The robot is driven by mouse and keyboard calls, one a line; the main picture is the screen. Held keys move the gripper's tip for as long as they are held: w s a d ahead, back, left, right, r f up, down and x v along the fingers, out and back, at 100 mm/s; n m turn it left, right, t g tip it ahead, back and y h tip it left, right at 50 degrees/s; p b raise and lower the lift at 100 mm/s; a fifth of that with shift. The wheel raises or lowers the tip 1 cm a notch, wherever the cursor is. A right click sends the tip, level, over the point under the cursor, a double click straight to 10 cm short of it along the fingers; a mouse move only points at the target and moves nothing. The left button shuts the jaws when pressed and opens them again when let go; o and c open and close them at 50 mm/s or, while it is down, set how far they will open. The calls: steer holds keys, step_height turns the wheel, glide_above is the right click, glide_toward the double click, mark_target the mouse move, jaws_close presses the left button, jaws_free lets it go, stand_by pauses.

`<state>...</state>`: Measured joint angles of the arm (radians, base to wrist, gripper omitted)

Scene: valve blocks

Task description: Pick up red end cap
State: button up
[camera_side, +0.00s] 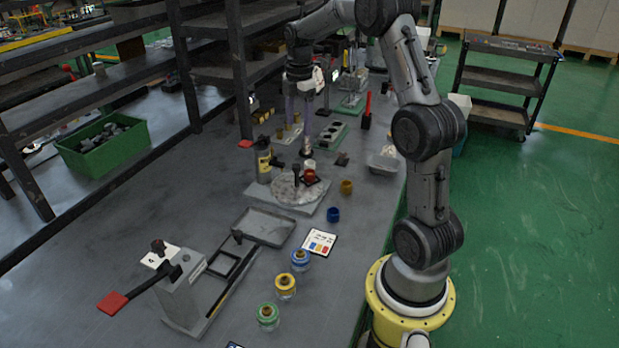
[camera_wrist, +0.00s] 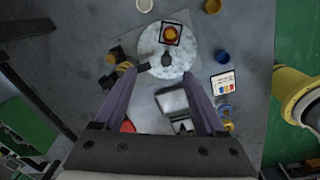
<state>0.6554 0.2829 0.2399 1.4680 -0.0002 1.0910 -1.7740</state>
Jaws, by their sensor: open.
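The red end cap (camera_side: 310,175) sits within a small black square frame on a pale round plate (camera_side: 290,196). In the wrist view, the cap (camera_wrist: 170,34) shows from above near the top centre, with an orange-brown middle. My gripper (camera_side: 299,142) is above the bench, behind the plate in the side view. In the wrist view, my gripper (camera_wrist: 159,74) has its two purple fingers spread apart, with nothing held between them. The cap lies beyond the fingertips, apart from them.
A dark upright part (camera_side: 296,172) stands on the plate beside the cap. A blue cap (camera_side: 333,214) and a brass-coloured cap (camera_side: 346,187) lie to the right. A colour card (camera_side: 320,241) lies in front.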

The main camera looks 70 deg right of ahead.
mark_target(310, 170)
steer(key=shift+m, duration=0.4)
steer(key=f, duration=0.5)
steer(key=s+d+f, duration=0.1)
steer(key=f, duration=0.5)
steer(key=s+d+f, duration=0.1)
steer(key=f, duration=0.4)
steer(key=shift+s+f, duration=0.1)
steer(key=shift+f, duration=0.2)
jaws_close()
